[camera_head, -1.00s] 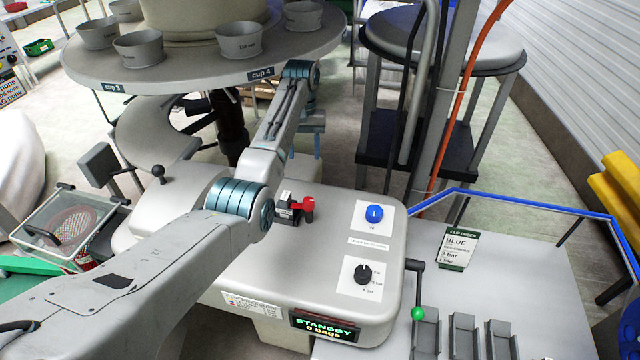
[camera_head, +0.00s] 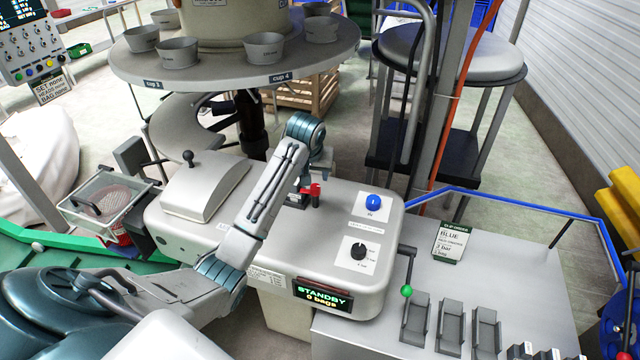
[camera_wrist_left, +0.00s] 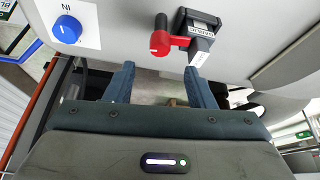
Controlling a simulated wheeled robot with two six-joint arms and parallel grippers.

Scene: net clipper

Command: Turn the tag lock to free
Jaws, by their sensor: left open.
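The lock with a red lever (camera_head: 313,193) sits on top of the grey clipper housing (camera_head: 340,222) in the head view. The wrist view shows the red lever (camera_wrist_left: 160,40) from close up, joined to a black block (camera_wrist_left: 196,26) with a small label too blurred to read. My left gripper (camera_wrist_left: 160,84) is open and empty, its two blue fingers apart and pointing towards the lever without visibly touching it. In the head view my left wrist is just behind the lever, with its fingertips mostly hidden. My right gripper is not in view.
A blue knob (camera_head: 373,203) and a black selector (camera_head: 358,250) stand right of the lever. A green-tipped crank (camera_head: 406,290) is at the housing's right side. The display (camera_head: 322,294) reads STANDBY, 0 bags. The cup carousel (camera_head: 235,75) overhangs behind my arm.

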